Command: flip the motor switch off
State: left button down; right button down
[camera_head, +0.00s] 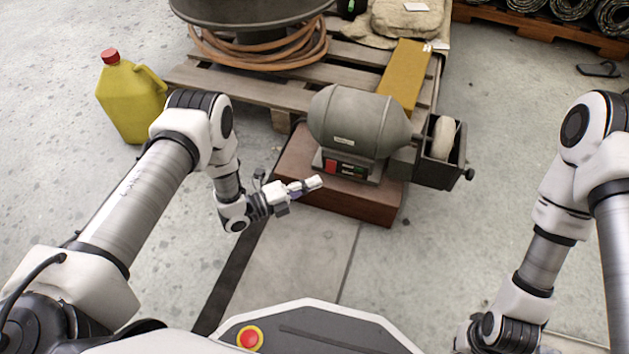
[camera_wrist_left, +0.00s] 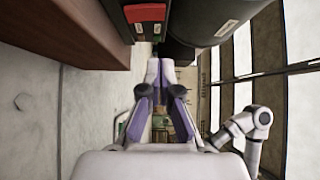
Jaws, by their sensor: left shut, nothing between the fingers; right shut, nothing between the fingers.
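The grey motor (camera_head: 358,122) sits on a reddish-brown block (camera_head: 345,200). Its switch plate (camera_head: 344,168) faces me, with a red part on the left and a green part on the right. The plate also shows at the top of the left wrist view (camera_wrist_left: 147,14). My left gripper (camera_head: 316,183) is shut and empty, in front of the block and just below the switch plate, apart from the switch. Its fingers are together in the left wrist view (camera_wrist_left: 160,66). The switch's exact position is too small to tell. My right gripper is out of view; only its arm shows at the lower right.
A grinding wheel in a dark housing (camera_head: 440,155) juts out at the motor's right. Behind stands a wooden pallet (camera_head: 262,92) with a coiled hose (camera_head: 262,55) and a yellow-brown box (camera_head: 404,75). A yellow jug (camera_head: 130,100) stands at left. The floor in front is clear.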

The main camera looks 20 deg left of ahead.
pick_arm(q)
jog(key=p+v, duration=0.3)
jog(key=v, duration=0.5)
jog(key=shift+r, duration=0.25)
jog(key=shift+w+a, duration=0.1)
